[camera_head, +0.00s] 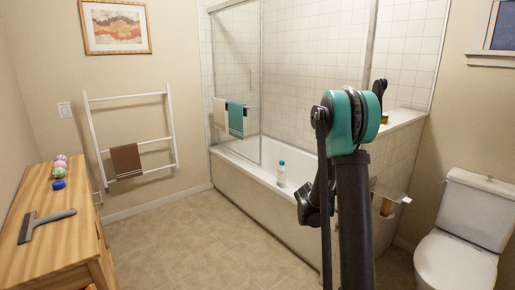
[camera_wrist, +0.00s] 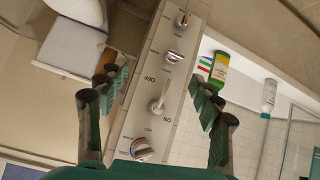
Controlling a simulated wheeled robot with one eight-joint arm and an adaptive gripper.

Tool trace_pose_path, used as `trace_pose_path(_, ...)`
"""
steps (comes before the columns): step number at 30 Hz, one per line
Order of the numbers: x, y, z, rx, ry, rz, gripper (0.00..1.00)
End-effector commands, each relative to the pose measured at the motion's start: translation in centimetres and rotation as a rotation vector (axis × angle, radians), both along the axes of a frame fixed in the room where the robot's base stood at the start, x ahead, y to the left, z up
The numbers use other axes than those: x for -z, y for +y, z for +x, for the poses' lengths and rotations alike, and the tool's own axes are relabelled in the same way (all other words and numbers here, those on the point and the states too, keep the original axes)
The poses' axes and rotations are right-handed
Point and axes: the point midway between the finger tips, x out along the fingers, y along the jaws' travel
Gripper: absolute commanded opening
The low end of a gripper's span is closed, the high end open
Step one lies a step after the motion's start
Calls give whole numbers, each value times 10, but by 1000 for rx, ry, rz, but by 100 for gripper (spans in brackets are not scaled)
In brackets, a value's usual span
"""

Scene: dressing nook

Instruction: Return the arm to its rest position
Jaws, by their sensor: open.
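My gripper (camera_wrist: 160,88) is open in the wrist view, with one teal-padded finger on each side and nothing between them. Beyond the fingers is a pale control panel (camera_wrist: 150,121) with several knobs and a lever marked ON and OFF. I cannot tell how far the fingers are from it. In the head view my arm (camera_head: 352,190) stands raised in front of the bathtub, with a teal joint at its top. The gripper is largely hidden behind the arm there.
The bathtub (camera_head: 245,185) has a white bottle (camera_head: 281,173) on its rim and a glass screen (camera_head: 236,85). A toilet (camera_head: 463,235) stands right. A wooden dresser (camera_head: 75,245) at left holds a squeegee (camera_head: 42,222). A towel rack (camera_head: 131,136) leans on the wall. Middle floor is clear.

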Motion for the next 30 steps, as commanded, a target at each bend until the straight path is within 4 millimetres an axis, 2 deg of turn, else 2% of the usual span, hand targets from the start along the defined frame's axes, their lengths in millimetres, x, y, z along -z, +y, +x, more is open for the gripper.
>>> trace_pose_path(1,-9,4,-17,-19,28,15,66)
trace_pose_path(6,-26,21,-68,-101,126,64,66)
trace_pose_path(15,-42,56,-166,-276,273,156,66)
trace_pose_path(24,-37,98,-268,-486,380,248,66)
trace_pose_path(30,-26,124,-322,-619,421,297,66)
